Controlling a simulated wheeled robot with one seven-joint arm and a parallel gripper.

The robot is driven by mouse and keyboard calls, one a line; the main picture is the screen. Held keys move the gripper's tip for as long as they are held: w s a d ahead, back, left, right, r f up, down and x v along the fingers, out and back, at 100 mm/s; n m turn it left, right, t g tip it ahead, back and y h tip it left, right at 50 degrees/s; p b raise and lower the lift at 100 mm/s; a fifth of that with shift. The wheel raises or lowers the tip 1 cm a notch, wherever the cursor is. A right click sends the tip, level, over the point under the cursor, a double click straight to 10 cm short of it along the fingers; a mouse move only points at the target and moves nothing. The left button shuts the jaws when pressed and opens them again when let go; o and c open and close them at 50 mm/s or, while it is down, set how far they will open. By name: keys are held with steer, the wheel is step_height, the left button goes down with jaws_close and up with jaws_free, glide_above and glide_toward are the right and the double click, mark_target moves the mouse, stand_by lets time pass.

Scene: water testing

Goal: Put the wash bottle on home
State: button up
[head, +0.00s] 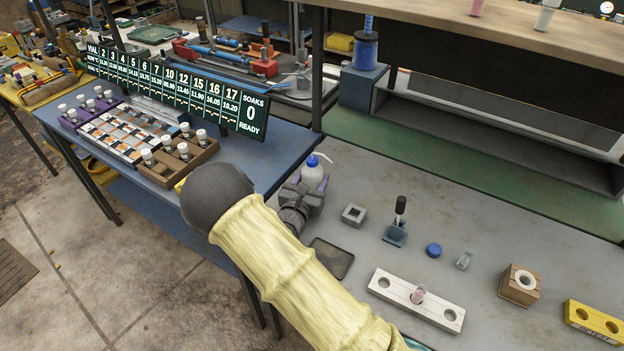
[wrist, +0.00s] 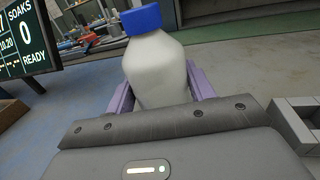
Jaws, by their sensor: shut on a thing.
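The wash bottle (head: 313,173) is white with a blue cap and a pale spout, upright at the left end of the grey bench in the head view. My gripper (head: 308,190) is shut on its body. In the wrist view the bottle (wrist: 158,70) stands between the two purple fingers of my gripper (wrist: 160,92), blue cap on top. Its base is hidden behind my gripper, so I cannot tell whether it touches the bench. No spot marked home is readable. A dark square pad (head: 331,258) lies bare on the bench, nearer the camera.
A small grey square block (head: 353,215), a blue stand with a black-handled tool (head: 396,232), a blue lid (head: 433,250) and a white holed rack (head: 390,285) stand to the right. The blue table (head: 255,165) with vial trays and a display board is left.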

steer(key=shift+f, duration=0.1)
steer(key=o, duration=0.6)
steer(key=shift+s+a, duration=0.1)
steer(key=shift+s, duration=0.05)
steer(key=v, duration=1.1)
steer(key=shift+s+b, duration=0.3)
steer(key=shift+b, duration=0.05)
